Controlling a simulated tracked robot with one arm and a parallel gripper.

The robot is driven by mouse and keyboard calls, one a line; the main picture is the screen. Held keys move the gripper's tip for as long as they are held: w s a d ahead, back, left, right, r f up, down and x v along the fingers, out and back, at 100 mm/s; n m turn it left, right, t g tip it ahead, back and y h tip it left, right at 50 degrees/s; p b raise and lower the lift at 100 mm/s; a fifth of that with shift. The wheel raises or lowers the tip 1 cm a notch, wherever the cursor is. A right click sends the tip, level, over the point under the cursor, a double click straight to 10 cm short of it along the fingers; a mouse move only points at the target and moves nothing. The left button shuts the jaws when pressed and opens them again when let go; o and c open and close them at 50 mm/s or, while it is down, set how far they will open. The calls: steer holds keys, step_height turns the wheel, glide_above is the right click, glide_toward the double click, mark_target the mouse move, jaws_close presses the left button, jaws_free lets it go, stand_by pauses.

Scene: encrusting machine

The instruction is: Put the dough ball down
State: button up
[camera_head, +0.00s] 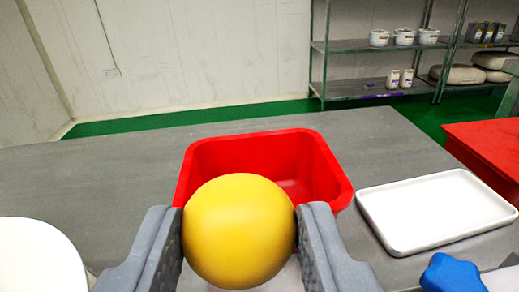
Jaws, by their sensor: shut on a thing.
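A round yellow dough ball (239,230) is in the lower middle of the view. My gripper (240,232) is shut on it, with one grey finger on each side. Behind the ball, an open red container (325,172) stands on the grey table (110,165). The ball covers the container's near side in the picture. I cannot tell how high the ball is above the table or whether it is over the container's rim.
A white tray (436,212) lies right of the container. A blue knob (452,274) is at the lower right, and a white rounded thing (35,258) at the lower left. A red surface (490,145) is at the right. Shelves (385,50) with pots stand behind.

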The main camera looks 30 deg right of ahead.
mark_target(261, 185)
steer(key=x, duration=0.4)
steer(key=b+x, duration=0.1)
steer(key=x, duration=0.4)
steer(key=shift+s+d, duration=0.15)
steer(key=shift+d, duration=0.25)
steer(key=shift+f+b, duration=0.55)
steer(key=shift+f, duration=1.2)
steer(key=shift+f, duration=0.1)
steer(key=shift+f, duration=0.3)
steer(key=shift+f, duration=0.1)
